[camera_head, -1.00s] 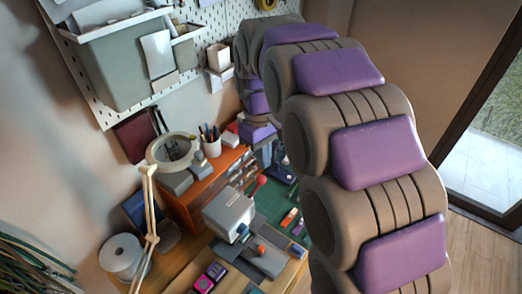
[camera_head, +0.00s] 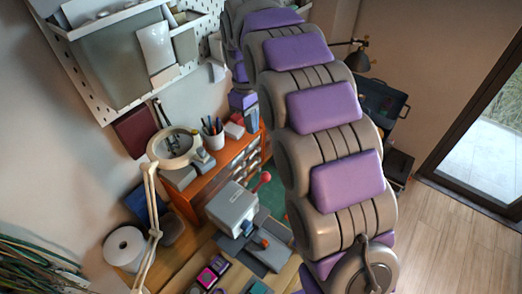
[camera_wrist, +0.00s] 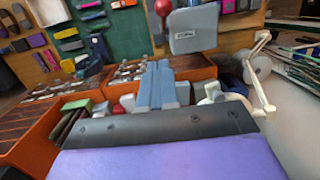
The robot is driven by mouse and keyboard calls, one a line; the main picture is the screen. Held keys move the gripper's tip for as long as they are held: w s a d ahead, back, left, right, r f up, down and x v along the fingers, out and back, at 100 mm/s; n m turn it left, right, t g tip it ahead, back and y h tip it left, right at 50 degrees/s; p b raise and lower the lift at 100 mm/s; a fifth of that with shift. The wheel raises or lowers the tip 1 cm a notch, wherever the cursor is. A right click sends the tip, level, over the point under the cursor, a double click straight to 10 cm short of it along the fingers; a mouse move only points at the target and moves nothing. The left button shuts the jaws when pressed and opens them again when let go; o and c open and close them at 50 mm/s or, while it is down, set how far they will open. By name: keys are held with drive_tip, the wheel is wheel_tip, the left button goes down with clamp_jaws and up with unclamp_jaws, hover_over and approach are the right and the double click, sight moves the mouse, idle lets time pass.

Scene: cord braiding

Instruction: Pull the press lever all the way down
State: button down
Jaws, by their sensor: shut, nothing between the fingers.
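The press (camera_head: 235,205) is a pale grey box on the workbench in the head view. Its lever ends in a red ball knob (camera_head: 265,177), which stands out at the press's upper right side. In the wrist view the press (camera_wrist: 193,30) is at the top, with the red knob (camera_wrist: 163,7) at its upper left. My gripper (camera_wrist: 159,66) shows there as two pale blue fingers shut together and empty. Its tips appear below the press and knob, apart from them.
An orange drawer cabinet (camera_head: 232,160) stands behind the press, with a pen cup (camera_head: 213,138) on it. A ring lamp (camera_head: 174,147) on a pale arm and a white spool (camera_head: 125,248) stand to the left. My arm hides the bench's right side.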

drive_tip(key=s+d+f, duration=0.1)
drive_tip(key=s+f, duration=0.2)
drive_tip(key=f, duration=0.9)
drive_tip(key=shift+s+d+b, duration=0.25)
drive_tip(key=shift+s+b, duration=0.15)
drive_tip(key=shift+d, duration=0.1)
